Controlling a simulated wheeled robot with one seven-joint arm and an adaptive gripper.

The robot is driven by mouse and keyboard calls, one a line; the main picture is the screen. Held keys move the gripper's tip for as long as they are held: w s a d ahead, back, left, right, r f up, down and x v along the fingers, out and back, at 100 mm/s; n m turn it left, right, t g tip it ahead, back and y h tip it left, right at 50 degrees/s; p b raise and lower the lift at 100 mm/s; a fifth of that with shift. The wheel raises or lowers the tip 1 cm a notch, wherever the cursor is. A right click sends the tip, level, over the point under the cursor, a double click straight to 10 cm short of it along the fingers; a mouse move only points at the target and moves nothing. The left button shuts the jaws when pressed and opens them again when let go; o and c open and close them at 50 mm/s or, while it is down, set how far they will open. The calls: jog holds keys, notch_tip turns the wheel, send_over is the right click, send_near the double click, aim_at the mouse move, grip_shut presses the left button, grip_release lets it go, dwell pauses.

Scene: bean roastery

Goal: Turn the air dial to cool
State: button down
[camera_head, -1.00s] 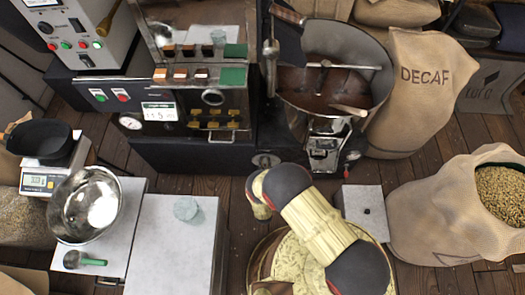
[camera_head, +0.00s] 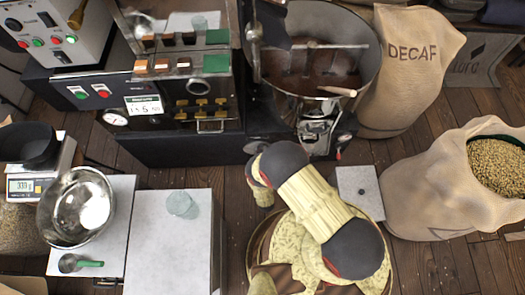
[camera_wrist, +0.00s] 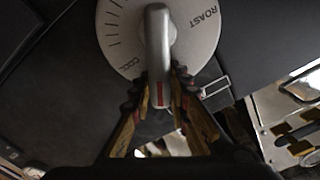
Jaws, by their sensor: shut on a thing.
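The air dial (camera_wrist: 112,30) is a pale round plate with tick marks and the words COOL and ROAST in the wrist view. Its grey bar handle (camera_wrist: 157,45) points down the picture, with a red line near its lower end. COOL lies just left of the handle; ROAST lies at the upper right, away from it. My gripper (camera_wrist: 160,86) is shut on the handle, one ridged finger on each side. In the head view my arm hides the gripper, and I cannot make out the dial there.
The roaster's drum (camera_head: 318,75) and dark body stand behind my arm. A grey box (camera_head: 358,190) and a sack of beans (camera_head: 430,190) are at right.

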dwell(0.4)
jog(key=c, duration=1.7)
grip_release()
jog(key=shift+s, duration=0.1)
jog(key=shift+s+a, duration=0.1)
jog(key=shift+s, duration=3.6)
